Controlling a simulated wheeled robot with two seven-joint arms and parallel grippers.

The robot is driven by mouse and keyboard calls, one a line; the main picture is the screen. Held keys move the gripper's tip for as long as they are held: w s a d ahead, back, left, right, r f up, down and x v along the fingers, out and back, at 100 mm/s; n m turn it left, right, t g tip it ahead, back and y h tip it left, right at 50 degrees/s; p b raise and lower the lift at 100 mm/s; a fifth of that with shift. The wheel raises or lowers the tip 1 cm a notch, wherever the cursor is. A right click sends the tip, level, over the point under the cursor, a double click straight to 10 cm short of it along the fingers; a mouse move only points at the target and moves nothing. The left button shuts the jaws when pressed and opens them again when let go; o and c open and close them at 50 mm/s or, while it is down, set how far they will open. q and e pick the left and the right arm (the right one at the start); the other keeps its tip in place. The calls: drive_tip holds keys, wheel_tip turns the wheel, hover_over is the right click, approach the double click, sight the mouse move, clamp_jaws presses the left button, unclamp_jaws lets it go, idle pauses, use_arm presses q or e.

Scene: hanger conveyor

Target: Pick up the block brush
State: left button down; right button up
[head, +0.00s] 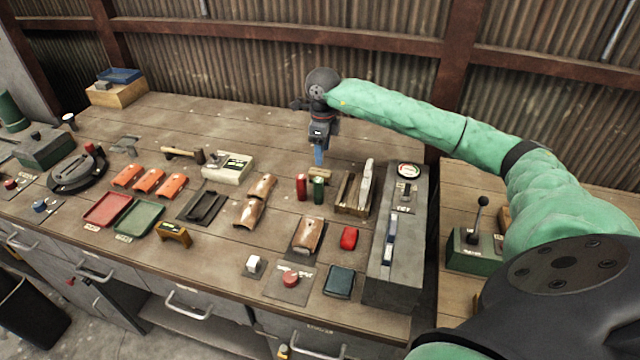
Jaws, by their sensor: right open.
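A small tan wooden block (321,173), which looks like the block brush, lies on the workbench toward the back, right of the middle. Its bristles cannot be made out at this size. My right gripper (319,158) points down just above and behind it, with blue fingers. The gripper is open, and nothing shows held in it. The fingertips overlap the block's upper edge in the picture, so I cannot tell whether they touch it. My left gripper is not in view.
Red and green cylinders (310,188) stand just in front of the block. A wooden holder (353,194) with upright pieces is to its right, and a grey test box (392,245) farther right. A cream device (228,168) sits left. The bench behind is mostly clear.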

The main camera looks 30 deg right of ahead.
sight(320, 171)
drive_tip(key=shift+w+d+f, duration=0.1)
drive_tip(key=shift+f, duration=0.85)
drive_tip(key=shift+f+p, duration=0.3)
drive_tip(key=shift+f, duration=0.8)
drive_tip(key=f+p, duration=0.3)
drive_tip(key=f, duration=0.1)
drive_tip(key=shift+w+a, duration=0.25)
drive_tip(key=shift+w, duration=0.1)
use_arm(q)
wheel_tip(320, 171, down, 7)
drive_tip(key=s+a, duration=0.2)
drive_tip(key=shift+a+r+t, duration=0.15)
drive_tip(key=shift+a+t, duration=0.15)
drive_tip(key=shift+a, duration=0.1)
use_arm(e)
drive_tip(key=shift+f, duration=0.6)
drive_tip(key=c, duration=1.1)
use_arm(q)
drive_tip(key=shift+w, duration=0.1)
